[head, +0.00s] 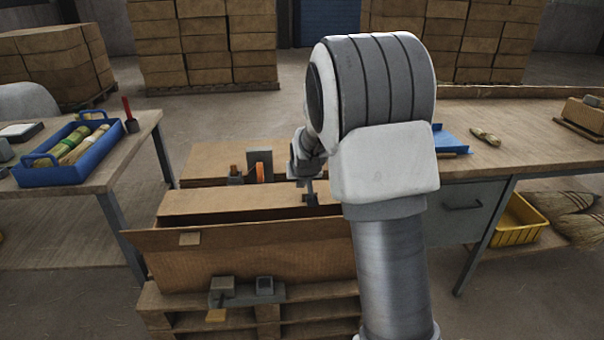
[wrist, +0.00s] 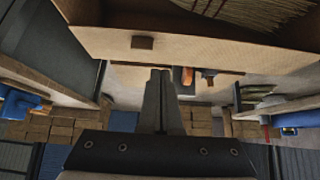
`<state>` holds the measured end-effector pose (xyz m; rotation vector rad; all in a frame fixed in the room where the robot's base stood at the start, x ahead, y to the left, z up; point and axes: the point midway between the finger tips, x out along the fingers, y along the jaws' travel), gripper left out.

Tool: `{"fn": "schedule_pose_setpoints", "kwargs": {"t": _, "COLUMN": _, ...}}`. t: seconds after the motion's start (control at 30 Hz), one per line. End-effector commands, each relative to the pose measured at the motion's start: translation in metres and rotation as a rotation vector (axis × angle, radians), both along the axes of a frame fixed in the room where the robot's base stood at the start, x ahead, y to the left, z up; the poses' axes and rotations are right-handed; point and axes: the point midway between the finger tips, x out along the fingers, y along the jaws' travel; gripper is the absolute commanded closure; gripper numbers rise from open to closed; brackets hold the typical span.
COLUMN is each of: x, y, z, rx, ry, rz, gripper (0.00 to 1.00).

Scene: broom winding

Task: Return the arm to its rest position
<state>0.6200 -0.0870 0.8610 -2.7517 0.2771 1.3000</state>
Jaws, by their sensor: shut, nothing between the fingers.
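My arm (head: 385,170) rises in the middle of the head view and reaches out over an open cardboard box. My gripper (head: 310,196) is small there, partly hidden by the arm, just above the box. In the wrist view my gripper (wrist: 158,100) points ahead with its two fingers together and nothing between them. The cardboard box (head: 250,262) stands on a wooden pallet (head: 190,318). In the wrist view the box (wrist: 200,50) lies along the top, with straw bristles (wrist: 250,10) inside it; my fingers look clear of it.
A left bench holds a blue tray (head: 60,175) with rolls in it. A right workbench (head: 530,150) has a blue sheet, small tools and a brush block. A yellow crate (head: 518,235) and straw brooms (head: 570,222) are under it. Stacked cartons (head: 205,50) stand behind, with open floor before them.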

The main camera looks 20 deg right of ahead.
Motion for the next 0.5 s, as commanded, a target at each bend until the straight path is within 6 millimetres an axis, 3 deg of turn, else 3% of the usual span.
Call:
{"fn": "schedule_pose_setpoints", "kwargs": {"t": 0.03, "x": -0.006, "y": 0.002, "z": 0.011, "rx": 0.0, "ry": -0.002, "rz": 0.002, "gripper": 1.0}}
{"fn": "schedule_pose_setpoints", "kwargs": {"t": 0.2, "x": -0.021, "y": 0.005, "z": 0.028, "rx": -0.001, "ry": 0.0, "rz": 0.002, "gripper": 1.0}}
{"fn": "schedule_pose_setpoints", "kwargs": {"t": 0.5, "x": -0.031, "y": 0.007, "z": 0.037, "rx": 0.001, "ry": 0.001, "rz": 0.002, "gripper": 1.0}}
